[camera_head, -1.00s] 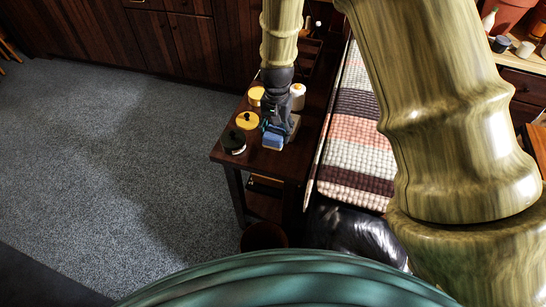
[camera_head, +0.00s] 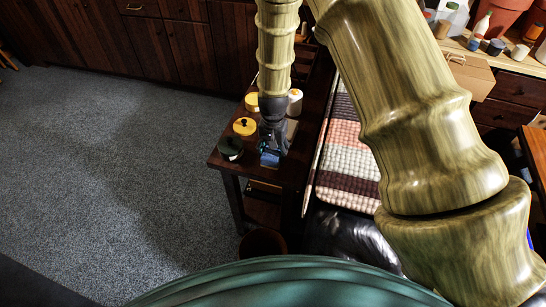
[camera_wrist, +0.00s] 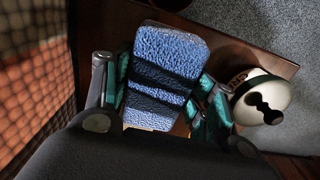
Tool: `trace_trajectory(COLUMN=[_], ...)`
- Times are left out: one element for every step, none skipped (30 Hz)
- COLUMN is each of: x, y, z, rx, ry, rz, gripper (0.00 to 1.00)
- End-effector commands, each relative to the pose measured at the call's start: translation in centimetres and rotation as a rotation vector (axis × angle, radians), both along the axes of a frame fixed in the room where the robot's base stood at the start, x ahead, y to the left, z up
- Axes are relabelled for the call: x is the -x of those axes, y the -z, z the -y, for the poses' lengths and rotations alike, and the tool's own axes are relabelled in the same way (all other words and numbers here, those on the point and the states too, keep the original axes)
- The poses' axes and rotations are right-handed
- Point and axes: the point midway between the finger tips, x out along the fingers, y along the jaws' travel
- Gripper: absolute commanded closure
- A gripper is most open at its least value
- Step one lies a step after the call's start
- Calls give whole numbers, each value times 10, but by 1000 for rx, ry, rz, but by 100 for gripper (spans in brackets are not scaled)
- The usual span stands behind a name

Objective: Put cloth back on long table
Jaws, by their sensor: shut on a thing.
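The cloth is a blue, thick, sponge-like block with dark bands, and in the wrist view it lies (camera_wrist: 168,48) between the fingers of my gripper (camera_wrist: 163,84). My gripper is shut on it. In the head view my gripper (camera_head: 271,146) is over the near end of the long dark wooden table (camera_head: 293,166). A small blue part of the cloth (camera_head: 269,159) shows below the fingers there. I cannot tell whether the cloth touches the tabletop.
A dark-lidded jar (camera_head: 231,148) stands at the table's near left corner. Yellow-lidded jars (camera_head: 244,127) and a white container (camera_head: 295,101) stand farther back. A striped woven cover (camera_head: 348,160) lies right of the table. Open carpet (camera_head: 120,170) lies left.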

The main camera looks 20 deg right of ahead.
Motion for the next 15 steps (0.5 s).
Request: trace_trajectory(x=[1,1,1,1,1,1,1,1,1,0,0,0,0,0,0], y=[5,8,12,16,19,23,27,30,32,34,35,35,35,35,35], z=[0,0,0,0,0,0,0,0,0,0,0,0,0,0,0], rx=[0,0,0,0,0,0,0,0,0,0,0,1,1,1,1], ry=[0,0,0,0,0,0,0,0,0,0,0,0,0,0,0], rz=[-2,-2,-2,-2,-2,-2,-2,-2,-1,0,0,1,1,1,1], gripper=[70,70,70,70,70,70,70,70,70,70,70,70,70,70,70])
